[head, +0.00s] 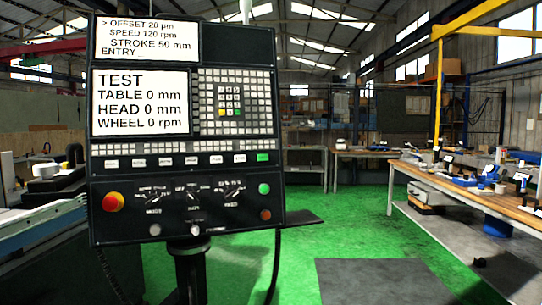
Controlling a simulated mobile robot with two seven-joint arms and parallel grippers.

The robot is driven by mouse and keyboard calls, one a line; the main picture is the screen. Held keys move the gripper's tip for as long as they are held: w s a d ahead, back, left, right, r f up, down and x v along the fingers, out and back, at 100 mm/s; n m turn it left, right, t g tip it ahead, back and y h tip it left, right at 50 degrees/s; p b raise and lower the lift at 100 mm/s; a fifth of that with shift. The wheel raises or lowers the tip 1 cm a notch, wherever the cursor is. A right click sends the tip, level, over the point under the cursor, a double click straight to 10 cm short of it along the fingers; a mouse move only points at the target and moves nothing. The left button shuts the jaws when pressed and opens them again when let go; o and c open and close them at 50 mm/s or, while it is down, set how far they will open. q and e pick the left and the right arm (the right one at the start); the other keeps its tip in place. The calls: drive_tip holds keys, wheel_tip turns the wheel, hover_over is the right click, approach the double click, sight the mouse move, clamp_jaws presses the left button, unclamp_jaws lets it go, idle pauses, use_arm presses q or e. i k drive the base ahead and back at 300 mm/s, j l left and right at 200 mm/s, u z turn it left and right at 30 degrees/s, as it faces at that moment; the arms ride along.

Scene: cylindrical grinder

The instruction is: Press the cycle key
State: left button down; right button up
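A dark control panel (185,178) stands upright on a post in the left half of the head view. Its upper screen (147,38) reads OFFSET 20 µm, SPEED 120 rpm, STROKE 50 mm, ENTRY. Its lower screen (140,102) reads TEST with table, head and wheel at 0. A row of white keys ends at the right in a green key (263,157). A green round button (264,188) sits below it. The key labels are too small to read, so I cannot tell which is the cycle key. Neither gripper is in view.
A red emergency knob (113,202) and several rotary switches are low on the panel. A keypad (235,102) is at its upper right. Grinder parts (45,220) lie at left. A cluttered workbench (478,190) stands at right. The green floor (350,225) between is clear.

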sight(260, 157)
drive_tip(key=i+l, duration=0.2)
drive_tip(key=i, duration=0.25)
drive_tip(key=i+l, duration=0.2)
drive_tip(key=i, duration=0.2)
drive_tip(key=i+l, duration=0.2)
drive_tip(key=i, duration=0.25)
